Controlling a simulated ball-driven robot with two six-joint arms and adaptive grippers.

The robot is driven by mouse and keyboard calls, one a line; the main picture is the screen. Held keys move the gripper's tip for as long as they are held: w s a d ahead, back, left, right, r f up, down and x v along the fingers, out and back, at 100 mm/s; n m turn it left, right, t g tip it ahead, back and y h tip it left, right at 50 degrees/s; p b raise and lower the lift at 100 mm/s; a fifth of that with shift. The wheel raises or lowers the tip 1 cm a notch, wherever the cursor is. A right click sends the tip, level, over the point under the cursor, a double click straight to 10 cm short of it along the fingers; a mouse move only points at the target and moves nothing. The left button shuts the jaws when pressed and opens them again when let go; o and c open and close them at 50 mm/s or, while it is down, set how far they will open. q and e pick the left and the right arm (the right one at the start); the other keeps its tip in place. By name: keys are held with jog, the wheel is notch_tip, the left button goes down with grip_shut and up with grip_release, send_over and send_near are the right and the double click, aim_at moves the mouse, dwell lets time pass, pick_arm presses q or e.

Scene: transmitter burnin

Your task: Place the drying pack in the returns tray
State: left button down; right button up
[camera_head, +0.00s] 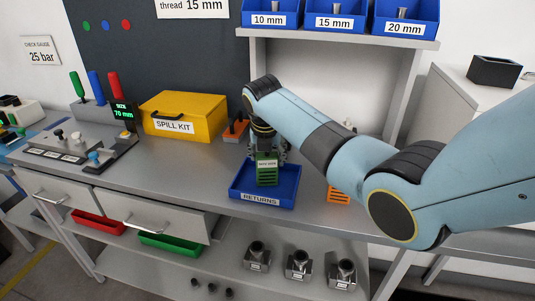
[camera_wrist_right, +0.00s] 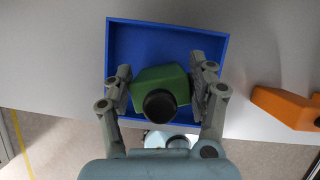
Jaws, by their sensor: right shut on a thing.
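The drying pack is a small green block with a slotted front and a white label (camera_head: 267,172). In the wrist view the green pack (camera_wrist_right: 158,82) has a dark round cap facing the camera. My right gripper (camera_head: 268,150) points down and is shut on the pack, one finger on each side. The blue returns tray (camera_head: 239,194), labelled RETURNS, lies on the bench under the pack. The pack is over the tray's inside; I cannot tell if it touches the floor. In the wrist view the tray's rim (camera_wrist_right: 168,22) surrounds the pack. My left gripper is not in view.
A yellow spill kit box (camera_head: 190,105) stands left of the tray. An orange block (camera_head: 338,196) is to its right, partly behind my right arm, and another orange item (camera_head: 236,130) is behind. Open drawers (camera_head: 155,214) jut out below the bench at left.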

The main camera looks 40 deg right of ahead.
jog(key=o, duration=1.3)
jog(key=shift+s+a+r, duration=0.1)
jog(key=shift+r, duration=0.4)
jog(key=v, duration=1.1)
jog(key=shift+a, duration=0.1)
